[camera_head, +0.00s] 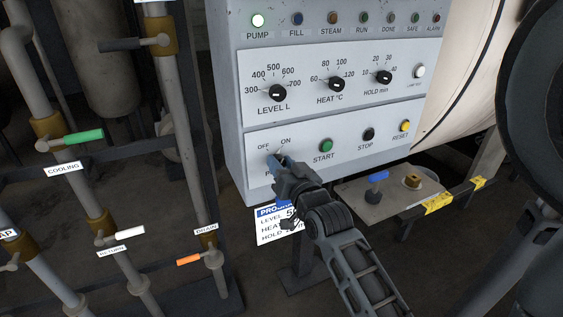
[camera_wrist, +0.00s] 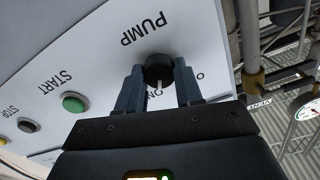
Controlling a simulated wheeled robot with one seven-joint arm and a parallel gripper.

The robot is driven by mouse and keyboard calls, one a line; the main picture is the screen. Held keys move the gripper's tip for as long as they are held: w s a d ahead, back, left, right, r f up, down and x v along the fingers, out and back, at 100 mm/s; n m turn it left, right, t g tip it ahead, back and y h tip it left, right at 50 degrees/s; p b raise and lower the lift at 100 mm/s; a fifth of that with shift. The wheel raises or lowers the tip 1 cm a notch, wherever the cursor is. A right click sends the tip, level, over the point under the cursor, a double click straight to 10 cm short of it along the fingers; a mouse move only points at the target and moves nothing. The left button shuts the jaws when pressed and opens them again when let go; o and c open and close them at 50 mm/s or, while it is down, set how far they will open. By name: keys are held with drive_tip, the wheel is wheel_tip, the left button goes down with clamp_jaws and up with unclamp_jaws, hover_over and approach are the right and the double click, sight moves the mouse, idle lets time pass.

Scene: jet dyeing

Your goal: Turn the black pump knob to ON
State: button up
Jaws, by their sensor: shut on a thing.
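The black pump knob (camera_wrist: 157,67) sits on the panel under the upside-down PUMP label in the wrist view. Its white pointer mark points toward the partly covered ON label (camera_wrist: 153,93). My gripper (camera_wrist: 159,75) is shut on the knob, with one blue-grey finger on each side. In the head view my gripper (camera_head: 277,164) is against the lower left of the control panel (camera_head: 235,165), just below the OFF and ON labels, and hides the knob. The PUMP lamp (camera_head: 257,20) at the panel's top left glows bright.
A green START button (camera_head: 326,145), a black STOP button (camera_head: 368,134) and a yellow RESET button (camera_head: 404,125) lie to the right. Three selector dials sit above. Pipes with a green-handled valve (camera_head: 83,137) stand at the left.

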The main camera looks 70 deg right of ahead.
drive_tip(key=shift+m, duration=0.7)
drive_tip(key=shift+p, duration=0.3)
drive_tip(key=o, duration=1)
drive_tip(key=shift+o, duration=0.2)
drive_tip(key=shift+s, duration=0.1)
drive_tip(key=b+v, duration=0.1)
drive_tip(key=v, duration=0.6)
drive_tip(key=shift+s+a, duration=0.25)
drive_tip(key=shift+a, duration=0.1)
